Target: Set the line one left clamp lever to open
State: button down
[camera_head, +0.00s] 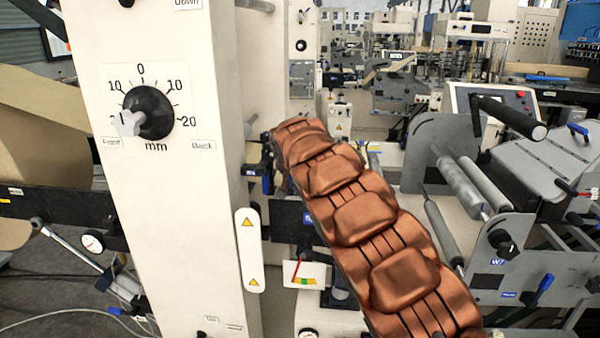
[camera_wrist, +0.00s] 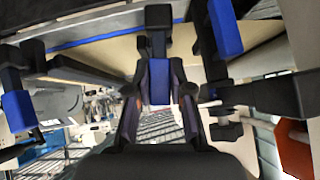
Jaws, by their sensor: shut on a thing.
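A black lever with a blue grip (camera_wrist: 159,82) stands in the middle of the wrist view. My gripper (camera_wrist: 160,100) has its two dark fingers on either side of this blue grip and is shut on it. The frames show no label that tells which clamp lever this is. In the head view, my copper-coloured arm reaches away past the cream machine column, and its far end hides most of the gripper and the held lever. The lever's open or shut position cannot be read.
Other blue-gripped levers stand at the right (camera_wrist: 225,28) and left (camera_wrist: 18,110) of the wrist view, close to my fingers. The cream column (camera_head: 165,220) with its black dial (camera_head: 150,112) stands left of my arm. Rollers (camera_head: 462,185) and grey side plates lie to the right.

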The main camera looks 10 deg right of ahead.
jog(key=shift+a+r, duration=0.1)
dwell(0.3)
jog(key=c, duration=1)
grip_release()
jog(key=shift+c, duration=0.2)
jog(key=v, duration=1.1)
jog(key=shift+s+r, duration=0.3)
jog(key=s+d+f+g, duration=0.2)
jog(key=s+d, duration=0.2)
jog(key=s, duration=0.4)
jog(key=s+d+f+g+h, duration=0.1)
jog(key=s+d+f, duration=0.25)
jog(key=s, duration=0.35)
jog(key=s+d+f+g, duration=0.1)
jog(key=s+d+g, duration=0.1)
jog(key=s+d, duration=0.45)
jog(key=s+a+f+n+g, duration=0.1)
jog(key=s+f, duration=0.3)
jog(key=s, duration=0.7)
jog(key=s+a+f+n+g+y, duration=0.1)
jog(key=s+f+g, duration=0.2)
jog(key=s, duration=0.8)
jog(key=s+a+f+n+g, duration=0.1)
jog(key=s+f, duration=0.4)
jog(key=s, duration=0.5)
jog(key=shift+s+n+g+y, duration=0.3)
jog(key=shift+s+g+y, duration=0.1)
jog(key=shift+g, duration=0.1)
